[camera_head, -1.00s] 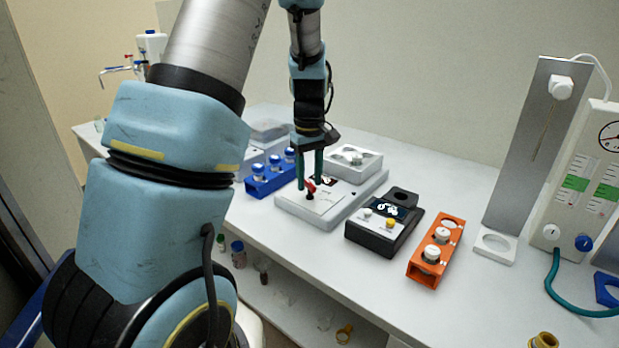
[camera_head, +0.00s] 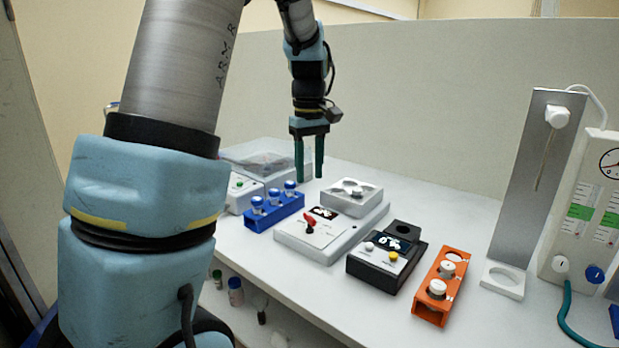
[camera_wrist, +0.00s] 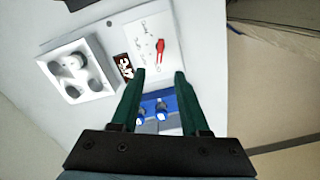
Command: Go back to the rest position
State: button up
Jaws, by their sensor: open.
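My gripper (camera_head: 309,160) hangs above the table with its two green fingers pointing down. It is open and empty, apart from everything below it. In the head view it is above and behind the grey device (camera_head: 325,235) with a red lever (camera_head: 309,219) and a small dark display. In the wrist view the fingers (camera_wrist: 160,80) stand apart, with the blue rack (camera_wrist: 170,104) of capped vials between and below them. The red lever also shows in the wrist view (camera_wrist: 160,47), beyond the fingertips.
A black device (camera_head: 385,262) and an orange rack (camera_head: 438,290) with white-capped vials stand to the right. A grey stand (camera_head: 540,165) and a gauge panel (camera_head: 585,215) are at far right. A clear-lidded box (camera_head: 262,160) is at back left. The air above the table is open.

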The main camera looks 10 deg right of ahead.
jog(key=shift+a, duration=0.1)
dwell(0.4)
jog(key=s+a+f+m, duration=0.2)
jog(key=s+a+f, duration=0.2)
jog(key=s+a, duration=0.3)
jog(key=s+a+f+m+t, duration=0.1)
jog(key=s+a+f+m, duration=0.2)
jog(key=s+a, duration=0.4)
jog(key=shift+a+f+m+t, duration=0.3)
jog(key=shift+a+f, duration=0.45)
jog(key=shift+a, duration=0.3)
